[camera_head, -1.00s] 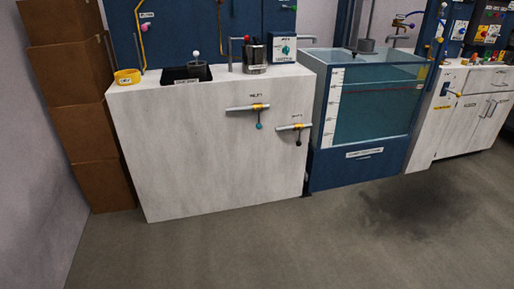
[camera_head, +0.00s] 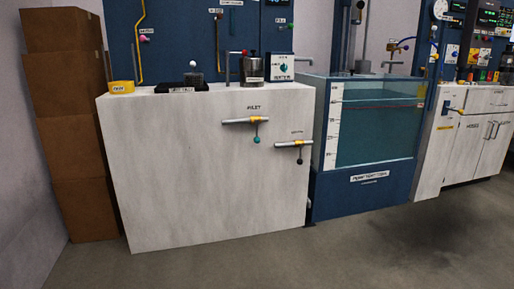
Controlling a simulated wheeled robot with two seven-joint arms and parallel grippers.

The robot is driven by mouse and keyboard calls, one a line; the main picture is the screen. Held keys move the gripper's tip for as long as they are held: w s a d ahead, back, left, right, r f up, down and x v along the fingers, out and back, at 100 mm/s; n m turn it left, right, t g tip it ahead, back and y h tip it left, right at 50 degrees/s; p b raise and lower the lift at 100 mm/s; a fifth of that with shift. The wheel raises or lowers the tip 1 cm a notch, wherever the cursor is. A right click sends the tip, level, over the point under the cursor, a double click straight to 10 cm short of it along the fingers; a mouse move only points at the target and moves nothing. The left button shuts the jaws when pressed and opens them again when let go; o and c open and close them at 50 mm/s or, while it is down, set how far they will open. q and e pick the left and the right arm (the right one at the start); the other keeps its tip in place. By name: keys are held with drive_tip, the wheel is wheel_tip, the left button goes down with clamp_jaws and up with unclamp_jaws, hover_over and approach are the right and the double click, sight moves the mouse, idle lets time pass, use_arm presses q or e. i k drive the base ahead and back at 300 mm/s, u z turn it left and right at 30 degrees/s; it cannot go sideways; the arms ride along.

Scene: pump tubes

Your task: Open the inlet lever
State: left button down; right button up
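The inlet lever (camera_head: 257,132) is on the front of the white cabinet, under the label "INLET". Neither of my grippers shows in the head view.
The white cabinet (camera_head: 205,190) carries a yellow ring (camera_head: 122,87), a black tray (camera_head: 181,87) and a metal pot (camera_head: 253,68). A water tank (camera_head: 368,178) on a blue base stands to the right. Brown boxes (camera_head: 75,140) stack at the left. The floor (camera_head: 270,260) in front is clear.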

sight(256, 140)
drive_tip(key=i, duration=1.9)
drive_tip(key=z, duration=0.6)
